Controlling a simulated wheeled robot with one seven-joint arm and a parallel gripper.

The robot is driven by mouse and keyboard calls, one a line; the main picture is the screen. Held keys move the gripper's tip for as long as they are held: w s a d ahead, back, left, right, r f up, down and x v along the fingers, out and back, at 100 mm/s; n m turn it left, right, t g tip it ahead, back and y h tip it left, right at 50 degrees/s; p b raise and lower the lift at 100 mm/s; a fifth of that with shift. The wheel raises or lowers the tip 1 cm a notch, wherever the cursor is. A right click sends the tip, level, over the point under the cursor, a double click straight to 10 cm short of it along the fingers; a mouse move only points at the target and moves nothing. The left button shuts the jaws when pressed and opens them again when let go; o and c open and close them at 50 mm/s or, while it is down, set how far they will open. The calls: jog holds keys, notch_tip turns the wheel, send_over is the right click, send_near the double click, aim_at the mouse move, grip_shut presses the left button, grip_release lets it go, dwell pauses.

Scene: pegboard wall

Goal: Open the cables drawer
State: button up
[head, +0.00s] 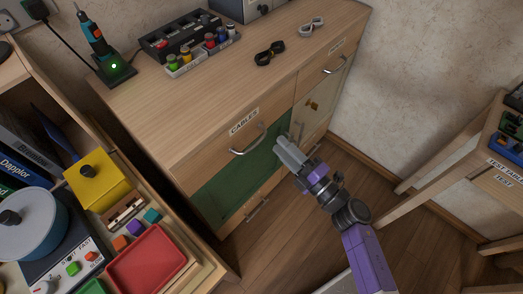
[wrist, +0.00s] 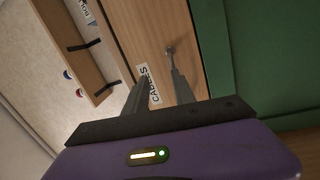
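The cables drawer (head: 215,152) is the wooden upper left drawer front of the cabinet, with a white CABLES label and a curved metal handle (head: 247,143). It looks shut. My gripper (head: 277,143) is to the right of the handle, in front of the cabinet and apart from the handle. In the wrist view, the two fingers of my gripper (wrist: 158,75) are spread with nothing between them. They point toward the drawer front (wrist: 133,30), with the CABLES label (wrist: 150,85) partly behind the left finger. A small metal part of the handle (wrist: 170,50) shows just past the right fingertip.
A green panel (head: 225,195) lies below the drawer. A second drawer (head: 318,77) with a handle is to the right. The cabinet top holds a bottle rack (head: 185,62), cable ties (head: 269,53) and a charging screwdriver (head: 92,35). Floor (head: 285,225) is open in front.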

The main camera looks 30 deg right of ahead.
aim_at(258, 142)
jog(key=shift+w+a+f+n+g+y, duration=0.15)
jog(key=shift+w+a+f+n+y, duration=0.2)
jog(key=shift+w+a, duration=0.55)
jog(key=shift+w+a+f+n+g+y, duration=0.15)
jog(key=shift+w+a+n, duration=0.4)
jog(key=shift+w, duration=0.65)
jog(key=shift+w+a+f+n+g+y, duration=0.2)
jog(key=shift+w+a+n, duration=0.1)
jog(key=shift+w+a, duration=0.65)
jog(key=shift+d, duration=0.1)
grip_shut()
